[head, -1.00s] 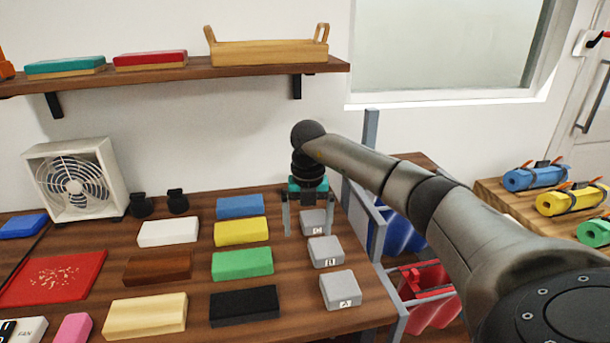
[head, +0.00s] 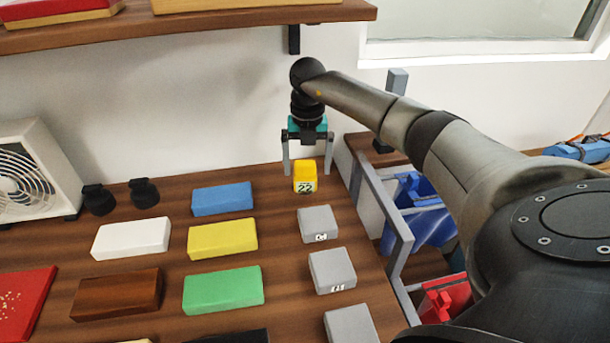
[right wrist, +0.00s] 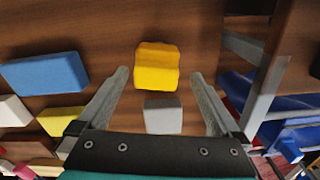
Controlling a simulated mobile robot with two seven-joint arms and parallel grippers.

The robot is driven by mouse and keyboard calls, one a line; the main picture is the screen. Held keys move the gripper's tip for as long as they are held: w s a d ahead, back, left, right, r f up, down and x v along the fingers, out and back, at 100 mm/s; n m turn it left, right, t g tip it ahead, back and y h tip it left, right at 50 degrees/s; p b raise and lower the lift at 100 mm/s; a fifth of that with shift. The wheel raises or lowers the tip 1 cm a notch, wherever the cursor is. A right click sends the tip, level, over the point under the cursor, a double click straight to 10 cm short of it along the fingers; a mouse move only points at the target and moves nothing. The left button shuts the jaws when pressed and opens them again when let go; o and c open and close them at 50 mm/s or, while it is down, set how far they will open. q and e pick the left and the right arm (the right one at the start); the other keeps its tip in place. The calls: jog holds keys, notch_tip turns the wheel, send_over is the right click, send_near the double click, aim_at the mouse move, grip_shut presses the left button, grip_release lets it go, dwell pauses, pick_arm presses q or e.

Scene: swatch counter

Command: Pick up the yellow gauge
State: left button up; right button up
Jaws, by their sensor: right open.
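The yellow gauge (head: 304,178) is a small block with a dark number 22 on its pale front face. It stands on the brown counter behind the column of grey blocks. My right gripper (head: 307,170) is open, with its fingers apart on either side of the gauge in the head view. In the right wrist view, the gauge (right wrist: 157,68) lies beyond the fingertips of the open gripper (right wrist: 160,78), roughly centred between them, and nothing is held. I cannot tell whether the fingers are level with it. My left gripper is not in view.
Several grey blocks (head: 318,223) stand in front of the gauge. A blue block (head: 222,199) and a yellow block (head: 222,238) lie to its left. A grey rail (head: 397,240) and a blue bin (head: 428,221) are to the right. A shelf (head: 200,27) hangs above.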

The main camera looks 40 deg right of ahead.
aim_at(305, 179)
jog(key=f, duration=0.3)
jog(key=f+b, duration=0.1)
jog(key=f, duration=0.1)
jog(key=shift+w+f, duration=0.15)
jog(key=shift+w, duration=0.15)
jog(key=shift+c, duration=0.2)
jog(key=c, duration=0.4)
grip_shut()
jog(key=shift+r, duration=0.2)
